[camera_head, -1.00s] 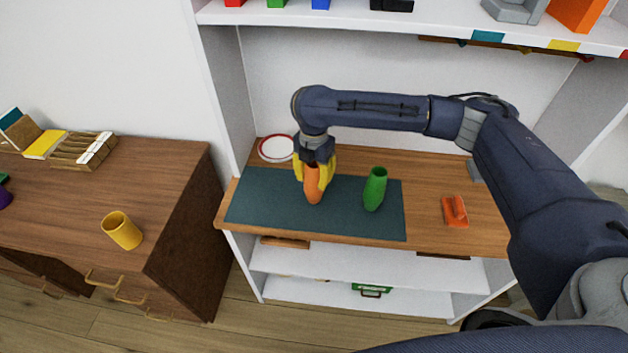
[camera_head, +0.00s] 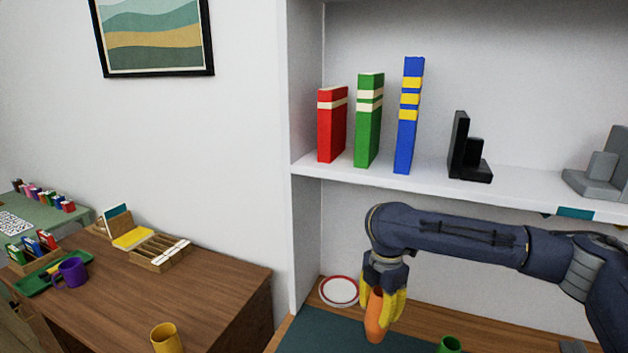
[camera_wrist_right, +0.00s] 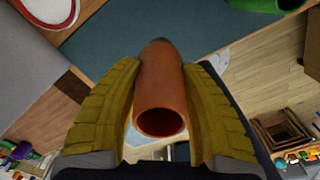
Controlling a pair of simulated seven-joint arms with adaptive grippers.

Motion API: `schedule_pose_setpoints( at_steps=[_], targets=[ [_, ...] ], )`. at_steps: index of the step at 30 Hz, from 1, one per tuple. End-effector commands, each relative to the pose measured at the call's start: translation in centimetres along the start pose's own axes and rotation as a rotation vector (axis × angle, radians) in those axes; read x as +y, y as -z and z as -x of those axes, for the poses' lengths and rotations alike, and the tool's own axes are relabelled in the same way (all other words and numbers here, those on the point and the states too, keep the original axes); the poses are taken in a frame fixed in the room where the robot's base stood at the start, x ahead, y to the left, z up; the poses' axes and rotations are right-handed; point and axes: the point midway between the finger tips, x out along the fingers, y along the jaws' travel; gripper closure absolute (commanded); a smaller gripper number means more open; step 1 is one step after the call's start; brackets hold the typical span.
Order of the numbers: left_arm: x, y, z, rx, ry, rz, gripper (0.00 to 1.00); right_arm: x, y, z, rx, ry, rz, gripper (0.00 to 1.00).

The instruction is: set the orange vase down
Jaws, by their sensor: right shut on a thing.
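The orange vase (camera_head: 375,316) is in my right gripper (camera_head: 383,312), whose yellow fingers are shut around it. In the right wrist view the vase (camera_wrist_right: 160,95) sits between both fingers (camera_wrist_right: 160,110), its round open mouth toward the camera. The vase is upright over the dark teal mat (camera_head: 320,334) on the wooden shelf top; I cannot tell whether its base touches the mat. The green vase (camera_head: 449,345) stands at the bottom edge of the head view, right of my gripper, and shows partly in the wrist view (camera_wrist_right: 270,4). My left gripper is not in view.
A red-rimmed white plate (camera_head: 339,291) lies behind and left of the orange vase. The upper shelf (camera_head: 400,182) holds red, green and blue books and a black bookend (camera_head: 467,155). A yellow mug (camera_head: 166,339) stands on the brown desk (camera_head: 215,300) at left.

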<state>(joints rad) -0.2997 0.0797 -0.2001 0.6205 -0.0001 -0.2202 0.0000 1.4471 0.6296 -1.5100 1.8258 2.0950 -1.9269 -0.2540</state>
Motion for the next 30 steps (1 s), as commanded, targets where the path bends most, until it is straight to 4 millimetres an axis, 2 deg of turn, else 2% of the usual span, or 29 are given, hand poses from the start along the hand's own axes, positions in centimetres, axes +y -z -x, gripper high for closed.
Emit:
schedule_pose_setpoints(
  at_steps=[14,30],
  targets=[
    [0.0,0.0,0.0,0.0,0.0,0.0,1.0,-1.3,1.4,-0.1,0.006,-0.01,-0.705,0.98],
    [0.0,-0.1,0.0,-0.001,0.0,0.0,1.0,-5.0,2.6,-0.5,0.013,-0.012,-1.492,0.98]
  ],
)
